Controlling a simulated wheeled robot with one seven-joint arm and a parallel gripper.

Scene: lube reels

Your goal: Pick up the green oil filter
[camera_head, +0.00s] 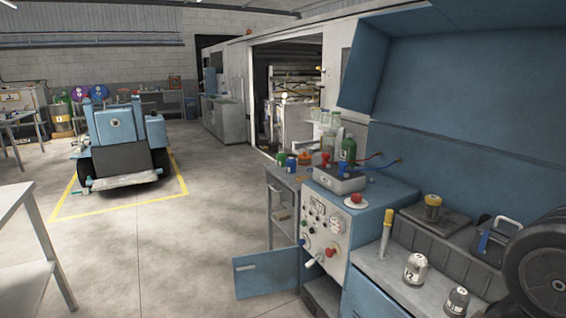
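A small green cylinder (281,159) that looks like an oil filter stands upright on the small grey cart beside the blue bench. A similar blue cylinder (291,164) stands right next to it. A taller dark green bottle (348,149) stands farther right, behind the grey box. These things are too small here to read any labels. My gripper is not in view.
The grey cart (285,178) adjoins the blue control bench (345,222), whose low blue door (266,273) hangs open into the floor space. White canisters (414,268) and a dark wheel (550,280) are at right. The middle floor is clear; a table (20,205) stands left.

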